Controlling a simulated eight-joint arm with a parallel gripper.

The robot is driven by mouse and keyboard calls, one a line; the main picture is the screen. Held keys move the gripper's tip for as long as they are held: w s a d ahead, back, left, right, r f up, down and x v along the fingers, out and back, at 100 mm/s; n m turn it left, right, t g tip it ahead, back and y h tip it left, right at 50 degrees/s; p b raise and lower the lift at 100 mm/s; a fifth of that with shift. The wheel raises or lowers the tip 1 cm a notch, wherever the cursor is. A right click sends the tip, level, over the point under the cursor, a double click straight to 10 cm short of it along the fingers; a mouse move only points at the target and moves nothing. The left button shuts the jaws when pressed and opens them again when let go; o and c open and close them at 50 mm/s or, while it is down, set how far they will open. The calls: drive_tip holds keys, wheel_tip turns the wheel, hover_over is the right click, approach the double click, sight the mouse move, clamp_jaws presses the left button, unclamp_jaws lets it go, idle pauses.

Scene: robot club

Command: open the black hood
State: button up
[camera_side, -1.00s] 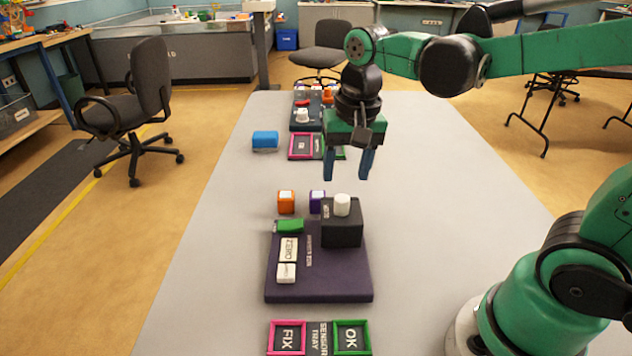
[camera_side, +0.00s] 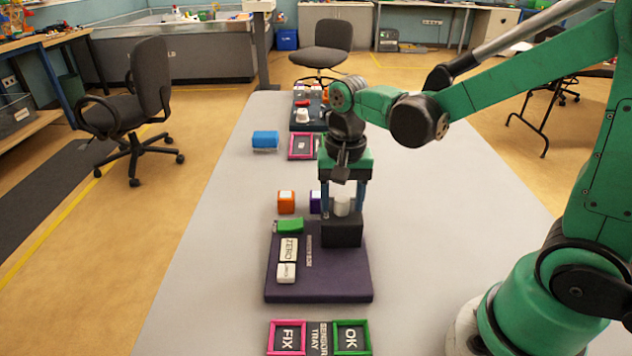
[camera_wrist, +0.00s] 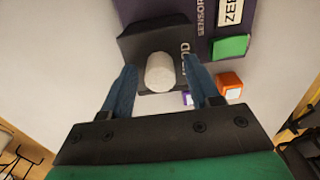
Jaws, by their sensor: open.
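The black hood (camera_side: 342,233) is a dark box at the back right of the purple sensor board (camera_side: 318,284). A white cylindrical knob (camera_side: 342,206) stands on its top. My gripper (camera_side: 345,211) is open and points down over the hood, with its blue fingers on either side of the knob. In the wrist view the knob (camera_wrist: 160,72) lies between the two spread fingers (camera_wrist: 158,92), with a gap on each side. The hood (camera_wrist: 140,42) sits flat on the board, and what is under it is hidden.
On the board are a green block (camera_side: 290,226), a ZERO block (camera_side: 289,249) and a smaller white block (camera_side: 286,272). An orange cube (camera_side: 286,203) and a partly hidden purple cube (camera_side: 315,203) stand behind. The sensor tray (camera_side: 319,338) lies in front.

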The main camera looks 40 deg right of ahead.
clamp_jaws()
drive_tip(key=shift+s+a, duration=2.35)
drive_tip(key=shift+a, duration=0.05)
drive_tip(key=shift+c, duration=0.9)
unclamp_jaws()
wheel_tip(320, 180, up, 6)
